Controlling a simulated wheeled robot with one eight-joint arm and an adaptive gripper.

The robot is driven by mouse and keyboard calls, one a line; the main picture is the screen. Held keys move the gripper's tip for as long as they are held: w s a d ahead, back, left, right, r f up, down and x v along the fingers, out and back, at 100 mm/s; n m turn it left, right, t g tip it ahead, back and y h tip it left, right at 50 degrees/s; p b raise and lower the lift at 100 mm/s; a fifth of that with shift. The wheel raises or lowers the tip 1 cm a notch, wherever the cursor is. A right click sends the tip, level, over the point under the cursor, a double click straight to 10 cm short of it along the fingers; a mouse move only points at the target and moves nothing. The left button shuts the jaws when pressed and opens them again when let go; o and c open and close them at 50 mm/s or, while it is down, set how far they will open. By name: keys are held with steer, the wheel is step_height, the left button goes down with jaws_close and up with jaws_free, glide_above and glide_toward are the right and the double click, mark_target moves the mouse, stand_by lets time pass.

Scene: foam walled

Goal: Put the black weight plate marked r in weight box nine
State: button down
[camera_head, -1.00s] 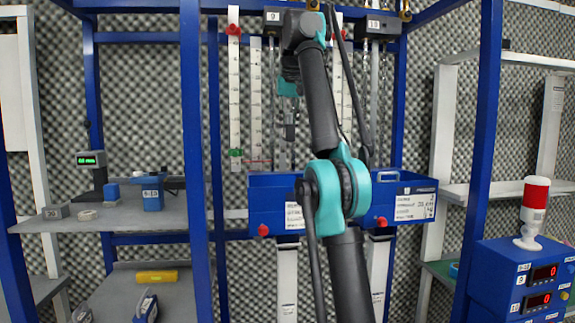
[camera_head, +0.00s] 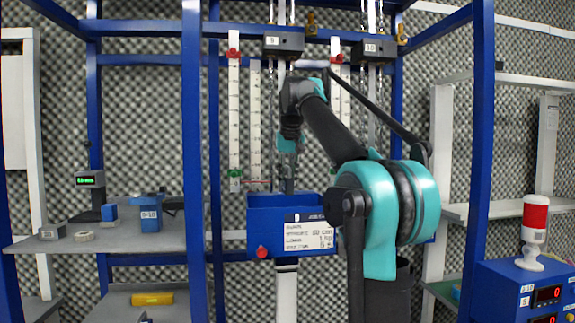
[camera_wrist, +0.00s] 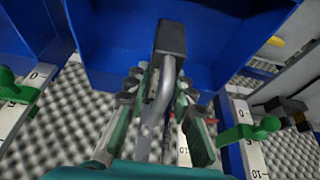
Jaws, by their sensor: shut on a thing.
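My gripper (camera_head: 288,158) points down above the left blue weight box (camera_head: 262,228), which hangs below the black block marked 9. In the wrist view my gripper (camera_wrist: 160,100) is shut on a dark piece (camera_wrist: 171,38) with a bent grey bar. This looks like the black weight plate, but no r can be read on it. The piece shows as a small dark shape (camera_head: 289,186) near the box's top edge in the head view. The box's blue inside (camera_wrist: 225,50) lies beyond the piece in the wrist view.
The black block marked 10 (camera_head: 374,50) hangs to the right; the box beneath is mostly behind my arm. White scales (camera_head: 235,110) with coloured sliders stand beside the boxes. Blue frame posts (camera_head: 194,160) flank the space. A grey shelf (camera_head: 115,236) holds small items at left.

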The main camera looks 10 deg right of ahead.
mark_target(290, 177)
steer(key=shift+f, duration=4.8)
steer(key=shift+f, duration=0.1)
steer(key=c, duration=1.3)
jaws_free()
steer(key=v, duration=1.2)
